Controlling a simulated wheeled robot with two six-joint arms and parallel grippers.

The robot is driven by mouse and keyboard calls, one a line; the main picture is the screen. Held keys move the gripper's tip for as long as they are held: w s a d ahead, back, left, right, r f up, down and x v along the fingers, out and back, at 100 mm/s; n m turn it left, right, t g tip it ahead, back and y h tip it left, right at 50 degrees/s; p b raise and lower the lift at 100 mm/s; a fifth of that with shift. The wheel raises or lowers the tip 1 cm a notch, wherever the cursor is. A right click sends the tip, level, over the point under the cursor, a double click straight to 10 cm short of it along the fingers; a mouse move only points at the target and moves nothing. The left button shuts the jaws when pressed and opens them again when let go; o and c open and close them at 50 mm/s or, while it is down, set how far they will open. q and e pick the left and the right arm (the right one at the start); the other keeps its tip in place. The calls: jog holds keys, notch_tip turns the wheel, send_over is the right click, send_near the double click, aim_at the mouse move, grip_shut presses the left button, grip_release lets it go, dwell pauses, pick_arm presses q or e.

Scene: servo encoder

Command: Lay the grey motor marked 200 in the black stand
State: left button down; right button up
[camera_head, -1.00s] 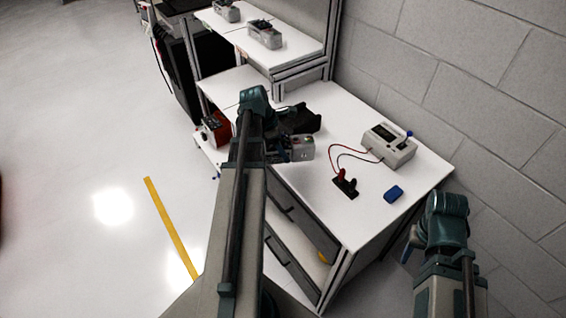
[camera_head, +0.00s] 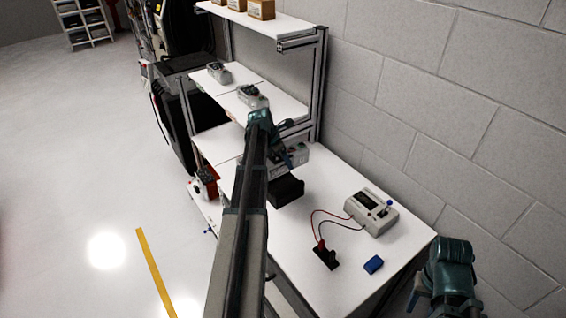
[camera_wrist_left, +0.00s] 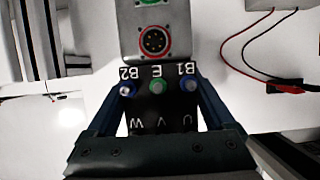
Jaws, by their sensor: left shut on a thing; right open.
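My left gripper (camera_head: 284,146) is shut on a grey motor (camera_head: 297,155) above the workbench. In the left wrist view the motor (camera_wrist_left: 155,42) shows a round connector and a black terminal face with coloured posts, between the two fingers (camera_wrist_left: 158,112). I cannot read a 200 on it. The black stand (camera_head: 287,191) is on the white bench, just below the motor in the head view; my left arm covers part of its left side. I cannot tell the gap between them. My right gripper (camera_head: 440,290) is at the lower right, off the bench edge; its fingers are barely visible.
Two more grey units, (camera_head: 219,73) and (camera_head: 252,96), sit on the shelf. A grey meter (camera_head: 372,211) with red and black leads to a small black block (camera_head: 325,256) is at the right. A blue object (camera_head: 373,265) lies near the front edge.

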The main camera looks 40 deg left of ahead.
aim_at(271, 157)
pick_arm(q)
jog(key=shift+f+b, duration=2.75)
jog(key=shift+b, duration=0.05)
jog(key=shift+s+f+b, duration=0.1)
jog(key=shift+f+b, duration=1.3)
jog(key=shift+b, duration=0.05)
grip_release()
jog(key=shift+d, duration=0.1)
jog(key=shift+r, duration=0.1)
jog(key=p+v, duration=1.3)
jog(key=v, duration=0.1)
jog(key=shift+s, duration=0.1)
